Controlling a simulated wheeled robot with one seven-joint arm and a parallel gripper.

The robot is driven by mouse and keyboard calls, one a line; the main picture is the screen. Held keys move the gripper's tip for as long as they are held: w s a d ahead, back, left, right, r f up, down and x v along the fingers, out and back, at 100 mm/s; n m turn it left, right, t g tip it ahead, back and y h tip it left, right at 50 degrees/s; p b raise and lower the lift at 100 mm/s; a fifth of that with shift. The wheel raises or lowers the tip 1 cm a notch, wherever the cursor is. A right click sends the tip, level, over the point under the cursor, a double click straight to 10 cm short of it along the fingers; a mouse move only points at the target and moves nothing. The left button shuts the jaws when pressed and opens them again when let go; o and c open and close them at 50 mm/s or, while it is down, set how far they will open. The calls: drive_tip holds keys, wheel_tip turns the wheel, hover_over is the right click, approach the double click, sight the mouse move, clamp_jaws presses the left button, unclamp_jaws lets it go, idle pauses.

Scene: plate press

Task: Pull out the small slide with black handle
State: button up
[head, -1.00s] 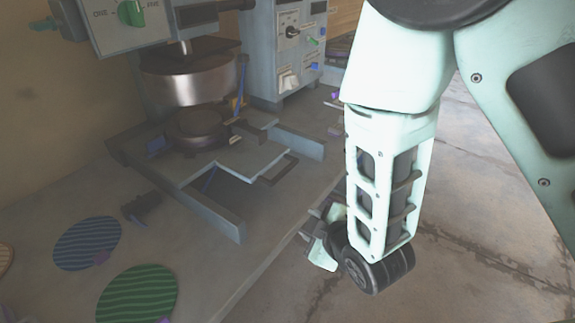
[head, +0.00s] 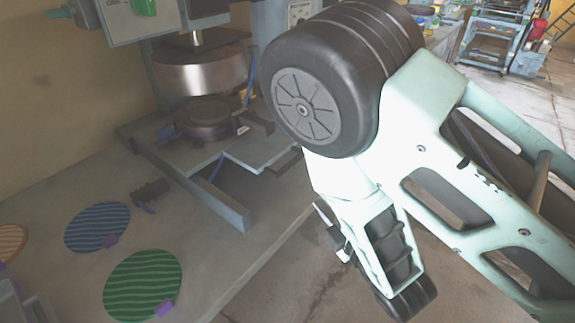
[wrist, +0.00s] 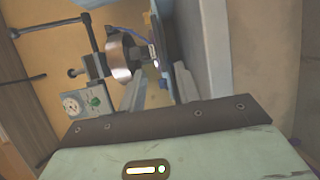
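The small slide (head: 222,156) is a flat blue-grey plate under the press, low in its frame. Its black handle (head: 286,161) is at the slide's right front end, close beside my arm. In the wrist view the press's metal cylinder (wrist: 118,56) shows sideways beyond the fingers; I cannot clearly make out the handle there. My gripper (wrist: 157,92) has its two grey fingers apart, with nothing seen between them.
A blue striped disc (head: 97,228) and a green striped disc (head: 143,285) lie on the table at left. A small dark object (head: 150,190) lies near the frame's rail (head: 232,212). A control box stands behind my arm. The table front is clear.

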sight(292, 166)
drive_tip(key=b+x, duration=0.1)
drive_tip(key=x, duration=1.4)
drive_tip(key=shift+w+a, duration=0.15)
clamp_jaws()
